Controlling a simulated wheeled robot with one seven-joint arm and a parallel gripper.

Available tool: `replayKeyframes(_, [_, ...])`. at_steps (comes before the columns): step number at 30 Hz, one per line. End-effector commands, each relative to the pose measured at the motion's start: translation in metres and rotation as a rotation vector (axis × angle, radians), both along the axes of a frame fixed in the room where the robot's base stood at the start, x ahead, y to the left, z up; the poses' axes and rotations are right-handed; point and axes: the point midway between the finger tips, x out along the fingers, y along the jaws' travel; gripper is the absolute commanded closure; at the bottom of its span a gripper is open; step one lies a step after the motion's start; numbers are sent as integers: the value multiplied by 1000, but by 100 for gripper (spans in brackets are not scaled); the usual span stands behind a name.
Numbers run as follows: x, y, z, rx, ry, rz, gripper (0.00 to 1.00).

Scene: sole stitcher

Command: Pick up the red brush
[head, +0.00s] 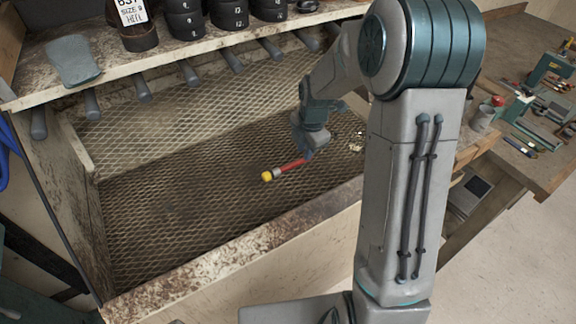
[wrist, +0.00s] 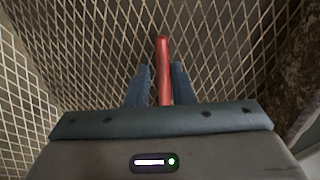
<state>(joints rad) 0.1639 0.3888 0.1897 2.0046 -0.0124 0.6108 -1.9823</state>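The red brush has a red handle (head: 292,165) and a yellow tip (head: 267,176). It is at the mesh surface inside the trough, with the tip toward the left in the head view. My gripper (head: 307,153) is low over the right end of the handle. In the wrist view, the red handle (wrist: 163,60) runs between the two blue-grey fingers of my gripper (wrist: 160,72). A narrow gap shows between the left finger and the handle. The right finger is very close to it or touching. The lower end of the handle is hidden behind my gripper body.
The mesh-floored trough (head: 234,240) has worn, stained walls. A shelf (head: 190,58) with shoe lasts and a row of dark pegs runs above its back. A workbench (head: 535,180) with tools stands at the right. The mesh left of the brush is clear.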

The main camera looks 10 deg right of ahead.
Motion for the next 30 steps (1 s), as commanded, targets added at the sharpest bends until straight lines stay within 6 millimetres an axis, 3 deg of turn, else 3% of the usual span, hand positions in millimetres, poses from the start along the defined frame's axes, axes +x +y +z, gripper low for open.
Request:
replayKeyframes(4, [3, 1, -19, 0, 2, 0, 79])
replayKeyframes(9, [4, 2, -28, 0, -1, 0, 79])
replayKeyframes(14, [4, 2, -29, 0, -1, 0, 79])
replayKeyframes(15, [4, 2, -29, 0, -1, 0, 82])
replayKeyframes(17, [4, 2, -29, 0, -1, 0, 99])
replayKeyframes(18, [4, 2, -29, 0, -1, 0, 100])
replayKeyframes(30, [5, 2, -27, 0, -1, -1, 100])
